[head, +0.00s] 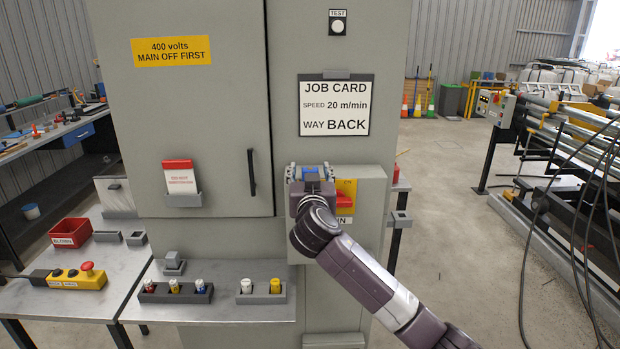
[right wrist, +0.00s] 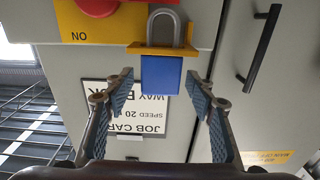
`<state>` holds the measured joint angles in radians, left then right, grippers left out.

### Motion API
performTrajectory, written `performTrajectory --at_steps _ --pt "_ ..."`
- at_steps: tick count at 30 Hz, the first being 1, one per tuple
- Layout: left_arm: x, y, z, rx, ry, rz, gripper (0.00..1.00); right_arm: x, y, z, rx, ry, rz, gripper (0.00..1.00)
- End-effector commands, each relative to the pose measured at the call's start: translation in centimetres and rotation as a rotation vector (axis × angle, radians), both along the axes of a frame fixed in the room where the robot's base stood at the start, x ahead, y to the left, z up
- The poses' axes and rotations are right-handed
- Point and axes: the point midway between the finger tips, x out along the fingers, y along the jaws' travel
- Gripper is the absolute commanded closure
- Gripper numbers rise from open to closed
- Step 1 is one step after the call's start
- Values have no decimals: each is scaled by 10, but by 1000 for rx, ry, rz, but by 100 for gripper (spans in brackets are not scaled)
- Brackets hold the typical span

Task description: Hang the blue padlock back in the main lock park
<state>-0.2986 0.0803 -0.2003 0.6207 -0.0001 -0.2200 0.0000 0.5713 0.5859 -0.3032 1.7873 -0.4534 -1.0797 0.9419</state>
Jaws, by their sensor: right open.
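The blue padlock (right wrist: 161,75) shows in the right wrist view with its grey shackle (right wrist: 168,25) on the other side of a small yellow ledge (right wrist: 150,49) from its body. The ledge is beside the main switch's yellow plate (right wrist: 40,30) and red handle (right wrist: 97,5). In the head view only a bit of blue (head: 311,174) shows. My right gripper (head: 311,170) is open, its fingers on both sides of the padlock's body with gaps visible in the wrist view. It hides much of the switch area in the head view. My left gripper is not in view.
The grey cabinet carries a door handle (head: 251,172), a job card (head: 335,106) and a card holder (head: 184,200). Below, a shelf (head: 215,308) holds several small knobs. A red bin (head: 70,233) and yellow button box (head: 77,277) stand left. Open floor lies right.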

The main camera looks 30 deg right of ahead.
Motion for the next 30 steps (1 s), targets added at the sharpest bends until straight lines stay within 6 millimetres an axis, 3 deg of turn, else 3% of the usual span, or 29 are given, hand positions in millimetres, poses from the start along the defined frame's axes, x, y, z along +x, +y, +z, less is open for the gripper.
performTrajectory --at_steps 2,15,23,30 --pt "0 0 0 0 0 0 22 0 0 0 0 0 0 53" --pt "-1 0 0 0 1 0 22 0 0 0 0 0 0 100" --pt "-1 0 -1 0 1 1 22 0 0 2 -1 -1 0 100" --pt "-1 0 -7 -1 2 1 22 0 0 25 1 -5 -1 100"
